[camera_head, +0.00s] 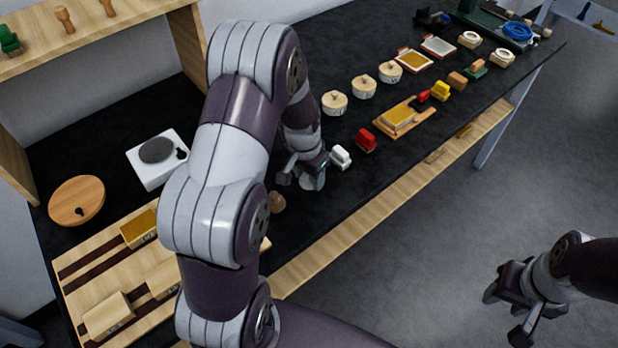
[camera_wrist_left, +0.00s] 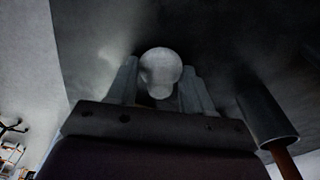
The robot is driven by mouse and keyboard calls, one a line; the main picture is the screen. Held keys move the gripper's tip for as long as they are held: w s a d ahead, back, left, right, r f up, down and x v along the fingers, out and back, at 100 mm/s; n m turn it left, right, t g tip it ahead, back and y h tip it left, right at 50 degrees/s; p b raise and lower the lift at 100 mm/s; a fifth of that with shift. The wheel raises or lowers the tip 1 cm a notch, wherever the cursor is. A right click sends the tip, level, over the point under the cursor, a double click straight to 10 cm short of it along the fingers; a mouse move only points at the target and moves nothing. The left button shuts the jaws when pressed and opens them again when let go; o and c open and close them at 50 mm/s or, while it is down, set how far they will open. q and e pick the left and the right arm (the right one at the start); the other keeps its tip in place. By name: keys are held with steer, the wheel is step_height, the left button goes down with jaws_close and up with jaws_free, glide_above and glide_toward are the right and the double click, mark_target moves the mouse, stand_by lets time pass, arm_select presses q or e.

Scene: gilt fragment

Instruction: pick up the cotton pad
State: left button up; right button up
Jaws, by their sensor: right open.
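A pale, rounded thing, apparently the cotton pad (camera_head: 313,182), is at my left gripper (camera_head: 304,174), low over the dark table top. In the left wrist view the round pale pad (camera_wrist_left: 160,63) shows between the two fingers of my left gripper (camera_wrist_left: 160,86), with a smaller rounded part nearer the wrist. The fingers lie close along both its sides; I cannot tell whether they press on it. Whether it touches the table is also unclear. My right gripper (camera_head: 508,305) is open and empty, over the floor beyond the table's front edge.
Beside the left gripper stand a white-topped block (camera_head: 340,157) and a red block (camera_head: 365,140). Round lidded pots (camera_head: 334,103) line up behind. A wooden board (camera_head: 75,272) with blocks lies at left, near a white scale-like box (camera_head: 158,157).

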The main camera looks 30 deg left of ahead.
stand_by(0.3)
arm_select(q)
steer(key=r, duration=0.4)
steer(key=shift+w+d+r, duration=0.15)
steer(key=shift+d+r, duration=0.1)
steer(key=shift+d, duration=0.05)
steer(key=w+d+r+b, duration=0.1)
steer(key=w+d+r, duration=0.3)
steer(key=d, duration=0.6)
step_height(320, 180, up, 2)
steer(key=shift+d+r, duration=0.15)
steer(key=shift+r, duration=0.1)
